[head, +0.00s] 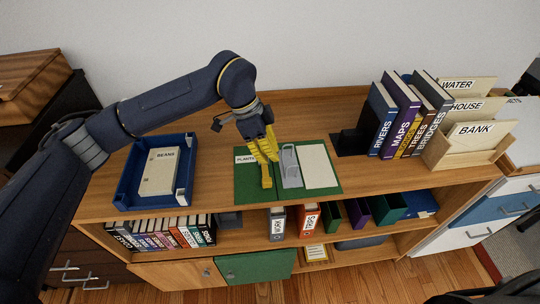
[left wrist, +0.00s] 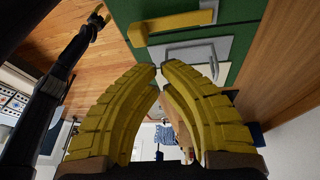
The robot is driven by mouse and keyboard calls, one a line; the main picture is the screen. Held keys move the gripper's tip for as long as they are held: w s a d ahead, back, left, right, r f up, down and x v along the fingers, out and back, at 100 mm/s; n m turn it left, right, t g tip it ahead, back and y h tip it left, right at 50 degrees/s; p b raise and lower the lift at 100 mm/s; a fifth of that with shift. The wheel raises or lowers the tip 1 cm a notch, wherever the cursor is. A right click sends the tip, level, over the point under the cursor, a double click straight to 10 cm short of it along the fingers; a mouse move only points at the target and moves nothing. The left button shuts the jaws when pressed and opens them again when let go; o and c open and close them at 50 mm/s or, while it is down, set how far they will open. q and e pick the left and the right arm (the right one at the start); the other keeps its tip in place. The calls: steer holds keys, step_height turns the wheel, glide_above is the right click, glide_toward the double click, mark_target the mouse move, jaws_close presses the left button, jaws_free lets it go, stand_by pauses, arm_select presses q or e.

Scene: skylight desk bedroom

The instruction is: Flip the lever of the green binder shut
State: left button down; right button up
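The green binder (head: 245,188) lies open on the shelf unit's top, with a PLANTS label on its left cover. A grey metal ring mechanism (head: 291,168) stands near its middle, beside a white sheet (head: 320,167). A yellow lever (head: 266,180) is left of the mechanism; its exact angle is unclear. The lever also shows in the left wrist view (left wrist: 180,24), beyond my fingers. My left gripper (head: 268,155) is over the binder, close behind the lever, with its yellow fingertips together and nothing between them. My right gripper (left wrist: 99,15) shows small in the left wrist view.
A blue tray (head: 125,185) holding a BEANS book is left of the binder. Upright books (head: 400,118) and a wooden letter holder (head: 465,150) stand to the right. Lower shelves hold books and binders.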

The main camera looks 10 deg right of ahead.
arm_select(q)
steer(key=shift+r, duration=0.1)
steer(key=s+a+r, duration=0.3)
steer(key=s+r, duration=0.3)
steer(key=r, duration=0.5)
steer(key=shift+a, duration=0.25)
steer(key=shift+s, duration=0.1)
stand_by(0.4)
